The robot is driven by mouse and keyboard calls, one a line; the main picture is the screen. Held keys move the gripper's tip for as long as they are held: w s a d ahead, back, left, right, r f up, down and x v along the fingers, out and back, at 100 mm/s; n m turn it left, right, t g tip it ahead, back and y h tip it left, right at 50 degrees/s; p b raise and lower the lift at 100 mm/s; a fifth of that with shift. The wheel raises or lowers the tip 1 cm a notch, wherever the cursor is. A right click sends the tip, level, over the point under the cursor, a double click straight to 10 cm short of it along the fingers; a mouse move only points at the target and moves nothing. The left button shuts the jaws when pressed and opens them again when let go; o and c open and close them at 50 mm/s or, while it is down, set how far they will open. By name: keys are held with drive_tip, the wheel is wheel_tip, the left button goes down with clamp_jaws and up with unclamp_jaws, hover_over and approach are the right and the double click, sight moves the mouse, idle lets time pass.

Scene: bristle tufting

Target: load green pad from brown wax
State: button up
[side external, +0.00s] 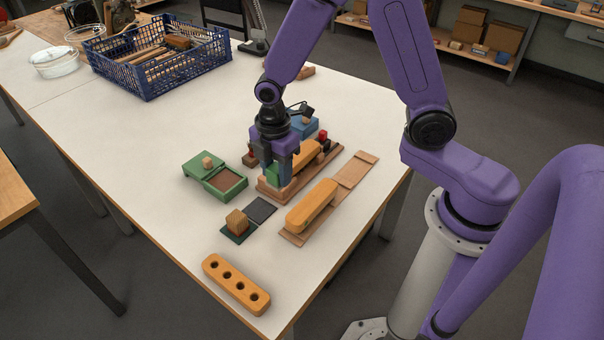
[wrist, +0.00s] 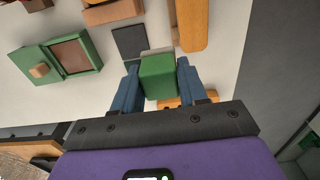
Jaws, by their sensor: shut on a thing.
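My gripper (side external: 275,178) is shut on a green block (wrist: 158,76), held between its two blue fingers in the wrist view. In the side view the gripper is over the left end of a wooden base board, and the block is partly hidden by the fingers. A green box (side external: 200,168) with a shallow recess of brown wax (side external: 224,180) stands to its left; a small wooden knob sits on the box's other part. The box and the brown wax (wrist: 70,56) also show at left in the wrist view, apart from the held block.
A wooden block (side external: 237,221) sits on a dark green pad beside a dark grey pad (side external: 261,210). An orange block with several holes (side external: 236,284) lies near the front. An orange bar (side external: 312,206) rests on a wooden board. A blue crate (side external: 158,60) is at the back.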

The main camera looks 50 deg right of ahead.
drive_tip(key=w+f, duration=0.3)
drive_tip(key=w, duration=1.6)
drive_tip(key=shift+a+f, duration=0.15)
drive_tip(key=shift+f, duration=1.45)
drive_tip(key=shift+a+f, duration=0.1)
drive_tip(key=shift+f, duration=1.45)
drive_tip(key=shift+f, duration=0.55)
drive_tip(key=shift+s, duration=0.1)
wheel_tip(320, 180, up, 7)
idle(0.3)
